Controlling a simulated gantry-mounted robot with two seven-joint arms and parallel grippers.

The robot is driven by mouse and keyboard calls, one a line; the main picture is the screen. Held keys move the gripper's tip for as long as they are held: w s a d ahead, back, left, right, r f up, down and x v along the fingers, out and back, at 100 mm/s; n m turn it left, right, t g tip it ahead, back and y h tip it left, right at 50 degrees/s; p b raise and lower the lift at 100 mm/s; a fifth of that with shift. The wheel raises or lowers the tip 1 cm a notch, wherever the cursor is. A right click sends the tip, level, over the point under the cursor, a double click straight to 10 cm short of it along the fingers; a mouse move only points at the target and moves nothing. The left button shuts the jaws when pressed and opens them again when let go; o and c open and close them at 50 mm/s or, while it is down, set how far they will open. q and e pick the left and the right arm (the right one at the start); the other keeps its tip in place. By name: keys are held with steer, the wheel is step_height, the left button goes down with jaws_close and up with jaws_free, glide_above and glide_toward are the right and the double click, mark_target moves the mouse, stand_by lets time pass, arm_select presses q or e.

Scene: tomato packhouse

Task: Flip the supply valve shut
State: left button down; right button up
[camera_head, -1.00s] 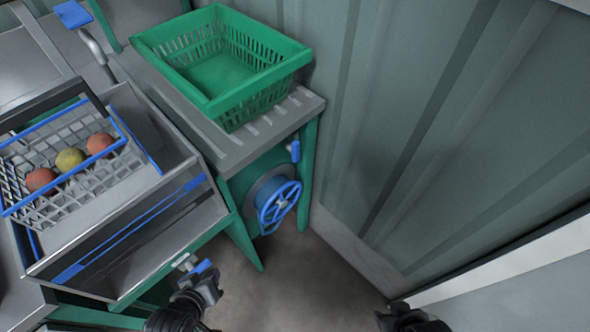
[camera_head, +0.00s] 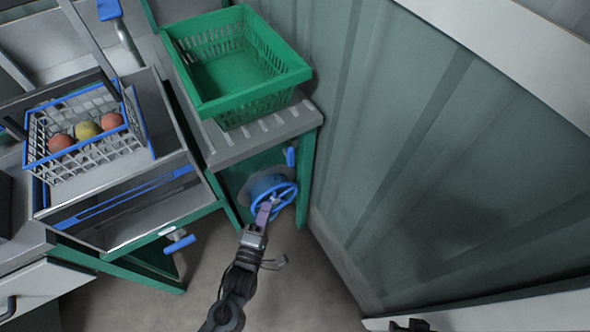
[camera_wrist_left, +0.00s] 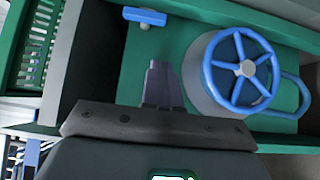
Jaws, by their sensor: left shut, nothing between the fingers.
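Two small blue lever handles show, and I cannot tell for sure which is the supply valve. One lever (camera_head: 290,157) is on the green frame under the slatted bench; it also shows at the top of the left wrist view (camera_wrist_left: 145,17). The other lever (camera_head: 180,243) sticks out below the steel basin's front. My left gripper (camera_head: 264,213) is shut and empty, with its tips in front of the blue spoked wheel in the head view. In the left wrist view its fingers (camera_wrist_left: 161,85) point between lever and wheel, apart from the lever. Only a dark piece of my right arm shows at the bottom edge.
The blue spoked wheel (camera_head: 278,200) sits on a grey drum under the bench (camera_head: 225,150). A green crate (camera_head: 235,105) stands on the bench. A wire basket (camera_head: 60,170) holds three round fruits. A corrugated wall (camera_head: 420,150) closes off the right. The floor between is clear.

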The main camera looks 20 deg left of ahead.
mark_target(291, 157)
arm_select(q)
steer(key=w+b, duration=0.5)
steer(key=w, duration=0.7)
steer(key=shift+w+d, duration=0.3)
steer(key=shift+d, duration=0.1)
arm_select(e)
steer(key=f, duration=0.2)
steer(key=a+f, duration=0.1)
steer(key=f, duration=0.2)
steer(key=shift+s+a+f, duration=0.25)
steer(key=shift+a+f, duration=0.05)
arm_select(q)
steer(key=shift+b, duration=0.3)
arm_select(e)
steer(key=shift+s+d+f, duration=0.1)
